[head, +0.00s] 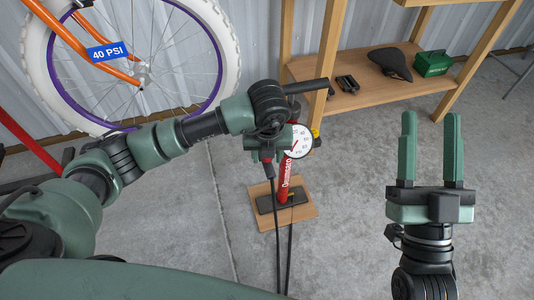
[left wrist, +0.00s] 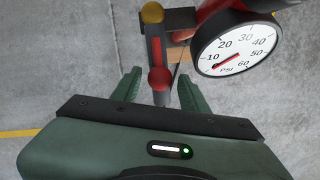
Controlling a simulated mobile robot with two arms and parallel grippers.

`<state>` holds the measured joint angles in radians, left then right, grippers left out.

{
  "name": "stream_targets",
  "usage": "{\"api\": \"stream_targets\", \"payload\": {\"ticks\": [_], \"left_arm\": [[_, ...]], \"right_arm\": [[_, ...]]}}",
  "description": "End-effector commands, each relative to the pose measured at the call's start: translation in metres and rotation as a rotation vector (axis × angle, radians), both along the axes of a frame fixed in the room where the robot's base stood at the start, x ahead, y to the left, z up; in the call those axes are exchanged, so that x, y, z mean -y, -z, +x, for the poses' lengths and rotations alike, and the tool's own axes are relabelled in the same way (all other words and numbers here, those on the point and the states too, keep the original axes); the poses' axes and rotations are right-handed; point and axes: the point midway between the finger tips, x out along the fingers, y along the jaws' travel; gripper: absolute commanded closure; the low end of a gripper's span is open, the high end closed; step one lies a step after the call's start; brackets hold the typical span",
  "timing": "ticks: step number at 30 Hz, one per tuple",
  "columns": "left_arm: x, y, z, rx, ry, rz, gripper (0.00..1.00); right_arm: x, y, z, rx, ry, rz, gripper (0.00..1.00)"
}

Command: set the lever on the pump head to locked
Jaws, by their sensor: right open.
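The red floor pump (head: 284,188) stands on a wooden board, its white gauge (head: 297,141) near the top. In the left wrist view the gauge (left wrist: 236,43) has its needle at the low end, below 10. A dark pump head (left wrist: 155,45) with a red strip, a red rounded end and a yellow ball at its far end lies between my left fingers. I cannot tell whether the lever is locked. My left gripper (left wrist: 157,85) looks open around it, with gaps on both sides; my left gripper (head: 270,140) partly hides the pump top. My right gripper (head: 430,125) is open and empty.
A bicycle wheel (head: 135,65) with a "40 PSI" tag (head: 106,51) stands at the back left. A wooden shelf (head: 355,103) holds a saddle (head: 391,62), pedals (head: 346,84) and a green box (head: 433,63). Black hoses (head: 277,240) run forward from the pump. The concrete floor between the pump and my right gripper is clear.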

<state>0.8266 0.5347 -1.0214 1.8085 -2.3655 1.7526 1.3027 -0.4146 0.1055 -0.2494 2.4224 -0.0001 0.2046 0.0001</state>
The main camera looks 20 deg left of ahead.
Motion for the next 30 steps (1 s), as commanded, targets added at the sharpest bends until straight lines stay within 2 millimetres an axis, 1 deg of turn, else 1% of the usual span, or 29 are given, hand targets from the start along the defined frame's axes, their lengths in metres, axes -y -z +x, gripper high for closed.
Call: {"api": "stream_targets", "payload": {"ticks": [9, 12, 17, 21, 27, 30], "left_arm": [[0.0, -0.001, 0.0, 0.0, 0.0, 0.0, 0.5], [0.0, -0.005, 0.0, 0.0, 0.0, -0.001, 0.5], [0.001, -0.022, -0.003, 0.001, 0.0, -0.001, 0.5], [0.003, -0.043, -0.007, 0.003, -0.001, -0.001, 0.5], [0.004, -0.066, -0.012, 0.001, 0.0, -0.001, 0.5], [0.005, -0.073, -0.013, 0.001, 0.0, 0.0, 0.5]], "right_arm": [[0.0, 0.0, 0.0, -0.001, 0.0, 0.0, 0.5], [0.0, 0.001, 0.002, -0.015, 0.0, -0.004, 0.5], [-0.001, 0.022, 0.015, -0.148, 0.008, -0.042, 0.5], [0.0, 0.048, 0.026, -0.296, 0.017, -0.083, 0.5], [0.003, 0.083, 0.033, -0.473, 0.027, -0.132, 0.5], [0.004, 0.094, 0.034, -0.529, 0.031, -0.145, 0.5]]}}
